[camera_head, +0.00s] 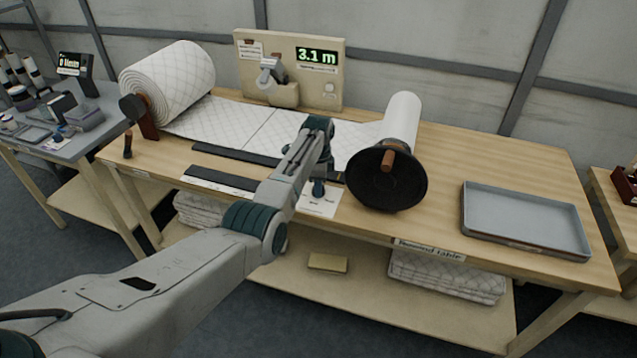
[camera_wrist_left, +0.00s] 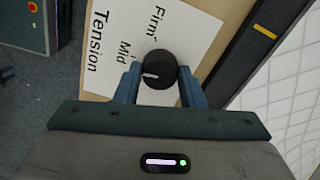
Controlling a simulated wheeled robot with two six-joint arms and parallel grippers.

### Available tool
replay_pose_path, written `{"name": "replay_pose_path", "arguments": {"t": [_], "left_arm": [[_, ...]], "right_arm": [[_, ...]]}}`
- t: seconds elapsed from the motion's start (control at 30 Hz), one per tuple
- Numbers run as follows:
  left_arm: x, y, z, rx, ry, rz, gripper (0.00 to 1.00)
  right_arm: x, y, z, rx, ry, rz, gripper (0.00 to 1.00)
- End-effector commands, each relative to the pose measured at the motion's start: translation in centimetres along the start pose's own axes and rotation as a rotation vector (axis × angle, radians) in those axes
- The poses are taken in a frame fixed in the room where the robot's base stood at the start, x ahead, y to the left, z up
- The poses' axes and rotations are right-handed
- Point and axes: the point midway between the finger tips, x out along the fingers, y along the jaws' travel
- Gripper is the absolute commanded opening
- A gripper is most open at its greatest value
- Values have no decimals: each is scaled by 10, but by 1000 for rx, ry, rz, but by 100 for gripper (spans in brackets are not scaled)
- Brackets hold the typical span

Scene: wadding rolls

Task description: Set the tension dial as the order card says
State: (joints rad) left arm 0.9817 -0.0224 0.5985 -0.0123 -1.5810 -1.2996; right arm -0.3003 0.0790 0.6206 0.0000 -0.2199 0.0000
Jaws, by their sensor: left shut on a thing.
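The tension dial (camera_wrist_left: 160,65) is a round black knob with a white pointer line, set on a white plate (camera_wrist_left: 105,60) lettered Tension, Firm and Mid. In the left wrist view the pointer faces left, near the Mid lettering; any further mark is hidden behind my gripper. My left gripper (camera_wrist_left: 161,84) has its blue fingers on both sides of the knob, shut on it. In the head view my left gripper (camera_head: 318,188) reaches down to the plate at the table's front edge and mostly hides the dial. A small card (camera_head: 250,49) hangs on the back panel, its text too small to read.
The rewind table (camera_head: 450,150) carries a large quilted roll (camera_head: 170,80), a black-flanged rewind roll (camera_head: 387,180) close right of my gripper, and a grey tray (camera_head: 525,220). A display (camera_head: 317,56) reads 3.1 m.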

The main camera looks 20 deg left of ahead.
Motion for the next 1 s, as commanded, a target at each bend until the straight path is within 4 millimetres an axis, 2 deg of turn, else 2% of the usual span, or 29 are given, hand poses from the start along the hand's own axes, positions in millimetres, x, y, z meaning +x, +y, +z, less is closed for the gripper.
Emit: {"name": "replay_pose_path", "arguments": {"t": [0.2,0.6,1.0], "left_arm": [[-4,-1,0,-190,0,-1,13],[-3,-1,0,-563,0,-1,13],[-2,-1,0,-824,1,-2,13]], "right_arm": [[-13,1,-1,0,0,0,36],[-26,2,-2,0,0,0,36],[-31,3,-3,-1,-1,1,36]]}}
